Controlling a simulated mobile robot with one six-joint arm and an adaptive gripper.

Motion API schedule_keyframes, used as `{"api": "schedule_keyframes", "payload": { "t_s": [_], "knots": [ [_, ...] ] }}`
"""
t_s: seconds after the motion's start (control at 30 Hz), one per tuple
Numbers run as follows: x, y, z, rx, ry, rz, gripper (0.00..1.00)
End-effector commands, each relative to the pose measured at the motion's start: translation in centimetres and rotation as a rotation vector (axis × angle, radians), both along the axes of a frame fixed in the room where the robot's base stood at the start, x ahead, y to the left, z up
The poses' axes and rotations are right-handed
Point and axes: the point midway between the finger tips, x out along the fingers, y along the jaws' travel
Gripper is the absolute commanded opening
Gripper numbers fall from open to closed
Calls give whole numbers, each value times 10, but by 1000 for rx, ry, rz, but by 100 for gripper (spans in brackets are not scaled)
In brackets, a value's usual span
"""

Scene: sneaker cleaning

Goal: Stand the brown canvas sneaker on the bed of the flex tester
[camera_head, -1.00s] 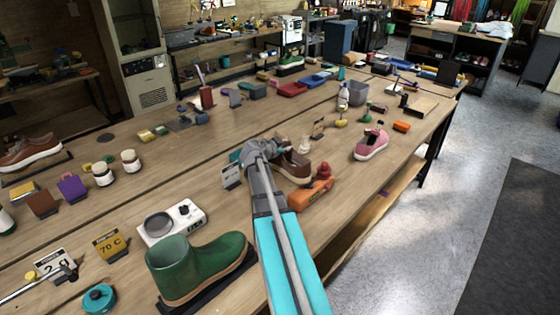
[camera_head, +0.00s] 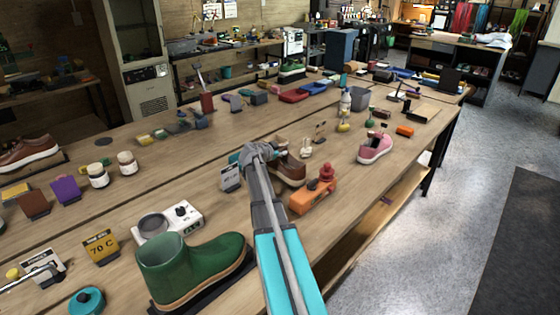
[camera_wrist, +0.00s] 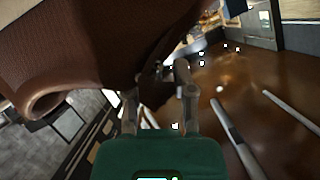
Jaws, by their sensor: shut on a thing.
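The brown sneaker (camera_head: 292,172) is beside the end of my arm, mid-table in the head view, partly hidden behind it. In the wrist view its brown upper and pale sole edge (camera_wrist: 60,60) loom large at the upper left. My gripper (camera_wrist: 160,92) is shut on the sneaker; the exact contact is dark and unclear. The head view also shows my gripper (camera_head: 272,152) at the sneaker's left side. I cannot tell whether the sneaker touches the table. I cannot pick out the flex tester for certain.
An orange device with a red knob (camera_head: 313,195) sits just right of the sneaker. A grey sign (camera_head: 231,177) stands to the left. A green boot (camera_head: 192,268) and white scale (camera_head: 168,222) are nearer. A pink sneaker (camera_head: 375,148) stands right, near the table edge.

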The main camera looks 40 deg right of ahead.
Motion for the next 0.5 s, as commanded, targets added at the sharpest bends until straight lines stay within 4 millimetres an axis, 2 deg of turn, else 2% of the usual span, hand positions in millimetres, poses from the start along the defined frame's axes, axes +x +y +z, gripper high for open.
{"api": "schedule_keyframes", "payload": {
  "t_s": [0.27, 0.5],
  "knots": [
    [1, -1, -1, -1, 0, 0, 0],
    [8, -4, -17, -1, 0, 0, 0]
  ]
}}
